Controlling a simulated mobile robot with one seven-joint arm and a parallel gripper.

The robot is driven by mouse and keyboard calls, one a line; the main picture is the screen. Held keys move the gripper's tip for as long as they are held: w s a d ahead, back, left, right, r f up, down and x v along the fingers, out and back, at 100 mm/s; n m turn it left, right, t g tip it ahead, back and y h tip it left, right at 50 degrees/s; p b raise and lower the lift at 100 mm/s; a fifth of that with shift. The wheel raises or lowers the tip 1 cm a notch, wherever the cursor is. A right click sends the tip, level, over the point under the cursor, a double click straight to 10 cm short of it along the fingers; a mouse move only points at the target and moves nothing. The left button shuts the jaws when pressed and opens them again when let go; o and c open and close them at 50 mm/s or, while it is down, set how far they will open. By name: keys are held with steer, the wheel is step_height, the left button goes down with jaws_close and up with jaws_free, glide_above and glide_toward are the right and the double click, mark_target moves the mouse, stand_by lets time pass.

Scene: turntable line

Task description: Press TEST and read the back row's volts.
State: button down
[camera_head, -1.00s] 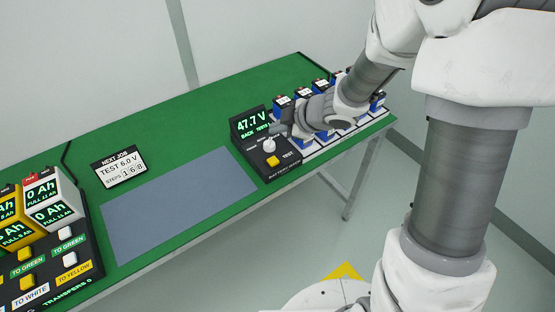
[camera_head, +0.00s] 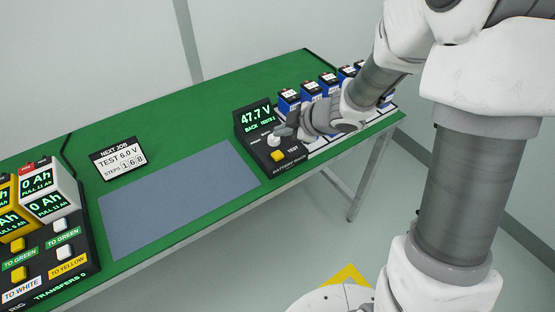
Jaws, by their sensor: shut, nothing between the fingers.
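The battery test box (camera_head: 245,144) stands on the green table right of the grey mat. Its green display (camera_head: 257,117) reads 47.7 V, with BACK and a small tests line under it; the tests count is too small to read surely. A yellow TEST button (camera_head: 278,156) is on its front face. A light selector knob (camera_head: 274,134) sits above the button. My gripper (camera_head: 286,132) is shut and empty, its tip close to the knob and above the button; I cannot tell if it touches the knob. Blue batteries (camera_head: 289,101) stand in a rack behind, partly hidden by my arm.
A NEXT JOB card (camera_head: 118,158) reads TEST 6.0 V, STEPS 1 6 8. The bare grey mat (camera_head: 178,198) lies mid-table. At left, a transfer panel (camera_head: 88,258) has several buttons and tanks reading 0 Ah. The table's front edge runs below the test box.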

mark_target(281, 156)
steer(key=shift+f+b, duration=2.15)
steer(key=shift+f, duration=0.5)
steer(key=shift+f, duration=0.15)
steer(key=shift+f, duration=0.25)
steer(key=shift+f+b, duration=0.45)
stand_by(0.3)
steer(key=shift+r, duration=0.1)
steer(key=shift+r+p, duration=0.75)
steer(key=shift+p, duration=0.2)
steer(key=shift+r, duration=0.1)
step_height(281, 156, up, 5)
steer(key=p, duration=0.5)
